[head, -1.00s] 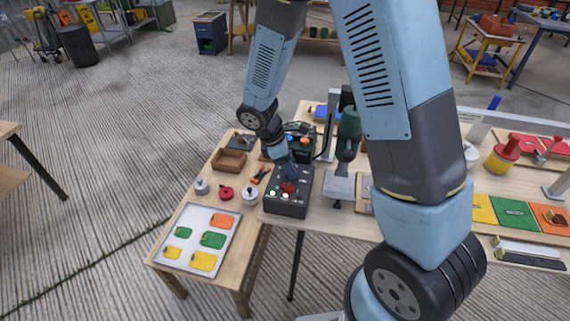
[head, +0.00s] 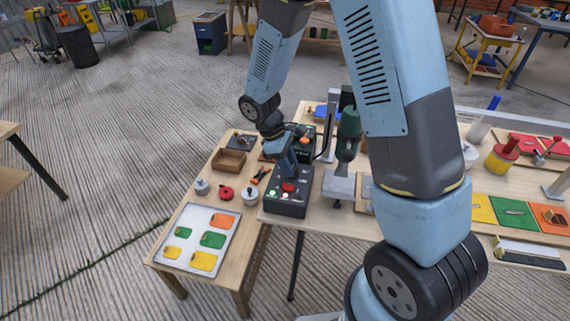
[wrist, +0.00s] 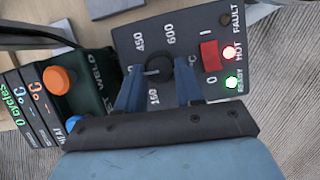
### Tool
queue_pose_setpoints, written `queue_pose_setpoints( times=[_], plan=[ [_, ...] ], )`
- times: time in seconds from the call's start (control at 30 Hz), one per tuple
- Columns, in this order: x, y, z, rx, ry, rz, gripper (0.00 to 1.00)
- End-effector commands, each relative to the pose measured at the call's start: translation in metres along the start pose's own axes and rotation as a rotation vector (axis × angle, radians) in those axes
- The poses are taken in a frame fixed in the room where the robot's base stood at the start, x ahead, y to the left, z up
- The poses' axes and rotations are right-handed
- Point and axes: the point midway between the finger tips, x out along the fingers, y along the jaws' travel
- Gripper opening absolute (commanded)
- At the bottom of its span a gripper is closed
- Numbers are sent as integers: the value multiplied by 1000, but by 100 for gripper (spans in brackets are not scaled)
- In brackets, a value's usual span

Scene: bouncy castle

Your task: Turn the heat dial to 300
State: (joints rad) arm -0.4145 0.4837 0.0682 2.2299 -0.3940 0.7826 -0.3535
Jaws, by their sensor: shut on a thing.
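The black heat dial (wrist: 160,69) sits on the dark control box (head: 287,205), whose printed scale shows 150, 450 and 600. In the wrist view a pale pointer mark on the dial points left, toward a label mostly hidden by a blue finger, with only a 0 showing. My gripper (wrist: 160,84) is shut on the dial, one blue finger on each side. In the head view my gripper (head: 288,172) reaches down onto the box top and hides the dial.
A red switch (wrist: 210,55) and lit HOT (wrist: 229,53) and READY (wrist: 231,83) lamps are right of the dial. A box with an orange button (wrist: 60,79) and a blue button stands close on the left. A green press (head: 348,135) stands right of the control box.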

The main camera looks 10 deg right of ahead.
Motion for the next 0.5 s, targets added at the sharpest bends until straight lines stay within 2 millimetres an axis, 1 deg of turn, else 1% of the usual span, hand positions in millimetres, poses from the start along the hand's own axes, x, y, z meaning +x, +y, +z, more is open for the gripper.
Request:
queue_pose_setpoints(
  times=[0.03, 0.13, 0.37, 0.4, 0.5],
  plan=[
    [-2, 7, 0, 37, 6, -4, 6],
    [-2, 7, 1, 70, 5, -18, 6],
    [-2, 8, 1, 73, 5, -18, 7],
    [-2, 8, 1, 73, 5, -18, 38],
    [-2, 7, 1, 72, 5, -19, 48]
  ],
)
